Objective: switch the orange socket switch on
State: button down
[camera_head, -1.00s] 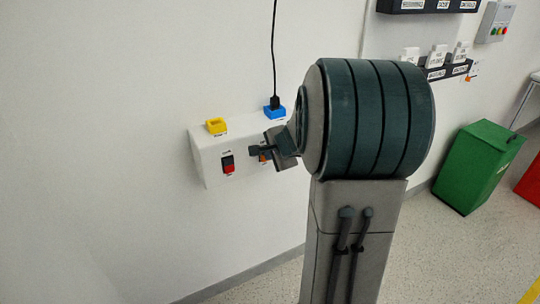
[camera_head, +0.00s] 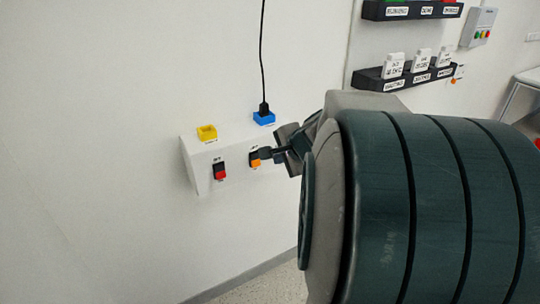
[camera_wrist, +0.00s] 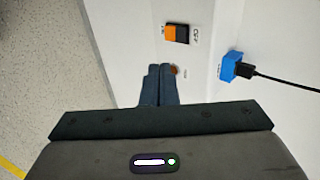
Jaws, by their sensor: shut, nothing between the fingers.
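The orange switch (camera_head: 256,161) is on the front of the white wall box, with an orange half and a black half. In the wrist view the orange switch (camera_wrist: 169,33) shows orange on the left and black on the right, beyond my fingertips. My gripper (camera_head: 263,153) is shut and empty, its tip close to the switch's right side in the head view. In the wrist view my gripper (camera_wrist: 160,68) appears apart from the switch; exact contact cannot be told. The blue socket (camera_head: 263,119), with a black plug (camera_head: 264,108), is on top of the box.
A red switch (camera_head: 219,172) is left of the orange one. A yellow socket (camera_head: 207,133) is on top of the white box (camera_head: 203,165). A black cord (camera_head: 261,50) rises from the plug. Dark shelves (camera_head: 405,77) hang at the right. Floor shows below.

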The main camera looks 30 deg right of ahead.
aim_at(256, 160)
dwell(0.3)
jog(key=f+b, duration=0.1)
jog(key=b, duration=0.3)
jog(key=shift+s+f, duration=0.15)
jog(key=shift+f, duration=0.1)
jog(key=shift+r, duration=0.1)
jog(key=shift+w+r+b+x, duration=0.25)
jog(key=shift+b+x, duration=0.05)
jog(key=shift+x, duration=1.9)
jog(key=shift+w+r+b+x, duration=0.25)
jog(key=shift+x, duration=1.95)
jog(key=shift+w+r+b+x, duration=0.2)
jog(key=shift+w+b+x, duration=0.1)
jog(key=shift+x, duration=1.9)
